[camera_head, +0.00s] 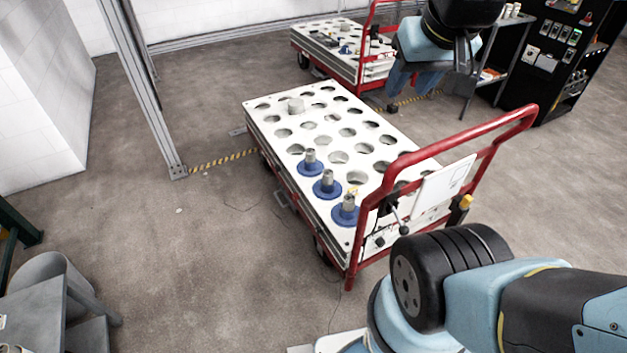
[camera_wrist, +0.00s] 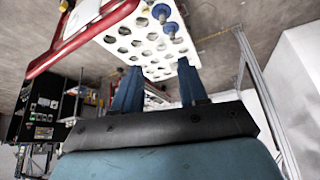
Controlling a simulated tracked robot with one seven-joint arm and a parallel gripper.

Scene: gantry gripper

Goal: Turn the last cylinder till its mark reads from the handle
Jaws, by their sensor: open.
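In the head view, three cylinders with blue flanged bases stand in a row along the near left side of the white-topped cart (camera_head: 291,176): the far one (camera_head: 311,163), the middle one (camera_head: 327,184) and the one closest to the red handle (camera_head: 347,209). The one closest to the handle has a small yellowish spot on top; I cannot read any mark. In the wrist view, blue-based cylinders (camera_wrist: 161,12) show at the top. My gripper (camera_head: 425,78) is raised beyond the cart, empty. Its two blue fingers (camera_wrist: 160,88) stand apart in the wrist view.
The red handle (camera_head: 490,124) rises at the cart's near right end, with a white sheet (camera_head: 443,188) beside it. A second cart (camera_head: 330,42) is behind.

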